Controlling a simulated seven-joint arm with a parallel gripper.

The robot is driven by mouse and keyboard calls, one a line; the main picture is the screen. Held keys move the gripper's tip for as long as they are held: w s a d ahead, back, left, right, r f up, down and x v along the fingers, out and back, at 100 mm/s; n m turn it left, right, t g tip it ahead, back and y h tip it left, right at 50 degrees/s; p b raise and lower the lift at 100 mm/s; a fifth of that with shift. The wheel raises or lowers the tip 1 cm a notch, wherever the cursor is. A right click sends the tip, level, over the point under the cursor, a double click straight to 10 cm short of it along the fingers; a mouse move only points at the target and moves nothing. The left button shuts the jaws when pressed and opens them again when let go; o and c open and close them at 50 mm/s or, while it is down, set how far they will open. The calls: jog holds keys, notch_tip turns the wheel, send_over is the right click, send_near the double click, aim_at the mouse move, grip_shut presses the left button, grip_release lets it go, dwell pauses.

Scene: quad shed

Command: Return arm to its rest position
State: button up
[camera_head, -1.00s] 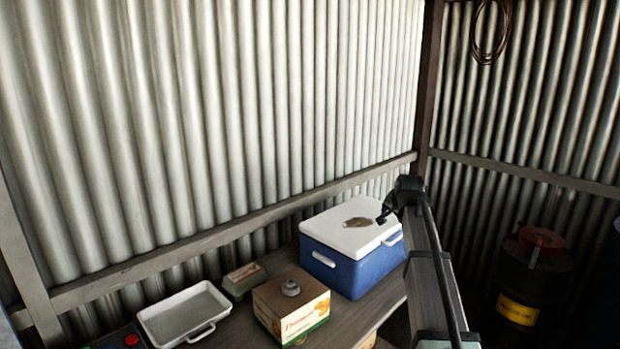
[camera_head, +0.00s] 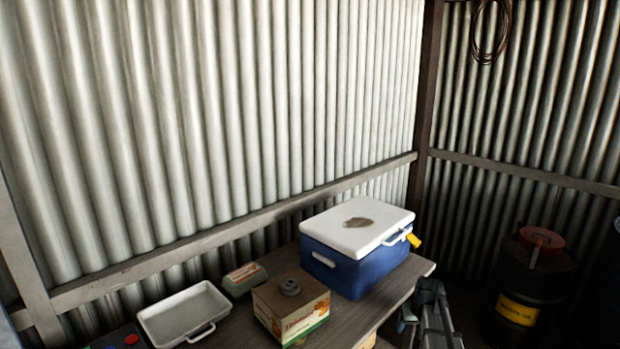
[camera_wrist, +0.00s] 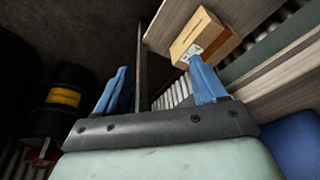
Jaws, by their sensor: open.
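My gripper shows in the wrist view (camera_wrist: 156,82). Its two blue fingers stand apart with nothing between them, and a dark post shows beyond the gap. In the head view my arm is folded low beyond the right edge of the wooden table (camera_head: 232,333). A small bluish part there, at the arm's left, may be a fingertip, but it is too small and dark to be sure. The gripper appears clear of the things on the table.
A blue cooler (camera_head: 352,274) with a white lid stands on the table. Left of it are a carton (camera_head: 291,312) with a grey knob-like part on top, a small grey-green box (camera_head: 244,279) and a white tray (camera_head: 150,325). A dark barrel (camera_head: 520,290) stands at right.

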jog(key=s+a+f+g, duration=0.2)
jog(key=s+a+f, duration=0.3)
jog(key=s+f, duration=0.6)
jog(key=s+a+f+g, duration=0.3)
jog(key=s+a+f, duration=0.2)
jog(key=s+f, duration=0.55)
jog(key=s+a+f+g, duration=0.1)
jog(key=s+f, duration=0.2)
jog(key=s, duration=0.6)
jog(key=s+a+f+g, duration=0.2)
jog(key=s+f, duration=0.2)
jog(key=s, duration=0.5)
jog(key=s+a+f+g, duration=0.1)
jog(key=s+a+f, duration=0.1)
jog(key=s, duration=0.8)
jog(key=shift+f+n+g, duration=0.3)
jog(key=shift+f+n, duration=0.1)
jog(key=shift+f, duration=0.4)
jog(key=shift+a, duration=0.1)
